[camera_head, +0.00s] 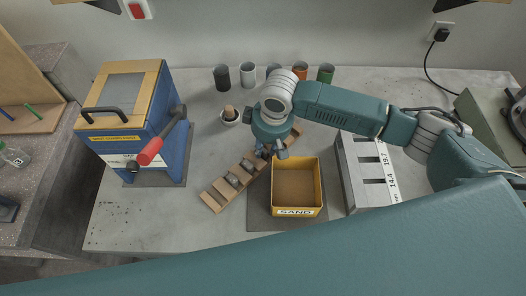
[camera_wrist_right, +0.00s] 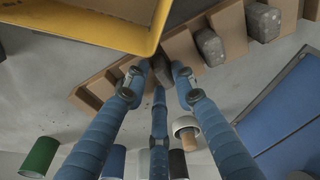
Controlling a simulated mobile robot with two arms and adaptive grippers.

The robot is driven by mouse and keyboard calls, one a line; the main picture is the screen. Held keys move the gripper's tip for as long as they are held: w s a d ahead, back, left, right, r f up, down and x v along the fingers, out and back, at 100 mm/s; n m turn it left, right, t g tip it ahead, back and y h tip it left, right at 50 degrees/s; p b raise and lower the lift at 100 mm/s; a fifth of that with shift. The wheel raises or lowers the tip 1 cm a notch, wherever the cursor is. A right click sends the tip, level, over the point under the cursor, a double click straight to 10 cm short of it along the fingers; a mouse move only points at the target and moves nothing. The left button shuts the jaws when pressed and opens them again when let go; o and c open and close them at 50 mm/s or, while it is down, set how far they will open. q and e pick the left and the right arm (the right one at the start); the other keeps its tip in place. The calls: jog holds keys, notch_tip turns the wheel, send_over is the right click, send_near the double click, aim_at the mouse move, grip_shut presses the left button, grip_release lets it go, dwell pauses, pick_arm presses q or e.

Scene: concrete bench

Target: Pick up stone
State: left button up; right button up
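A slanted wooden rack (camera_head: 213,197) with slots lies on the bench and holds grey stones. Two stones, a nearer one (camera_head: 233,180) and a farther one (camera_head: 248,165), show uncovered in the head view. In the right wrist view they are a stone at the top (camera_wrist_right: 263,22) and a middle stone (camera_wrist_right: 209,46). My right gripper (camera_head: 264,153) is low over the rack's farther part. In the right wrist view, the three blue fingers of my right gripper (camera_wrist_right: 160,76) surround a third stone (camera_wrist_right: 162,69); contact is unclear. My left gripper is not in view.
A yellow SAND bin (camera_head: 297,212) stands close beside the rack. A blue machine with a red-handled lever (camera_head: 140,110) is to the left, a grey slotted block (camera_head: 352,175) to the right. Several cups, including a green one (camera_head: 325,73), and a white mortar (camera_head: 230,116) stand behind.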

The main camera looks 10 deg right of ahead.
jog(key=shift+s+f, duration=0.25)
jog(key=shift+f, duration=0.05)
grip_shut()
jog(key=shift+a, duration=0.1)
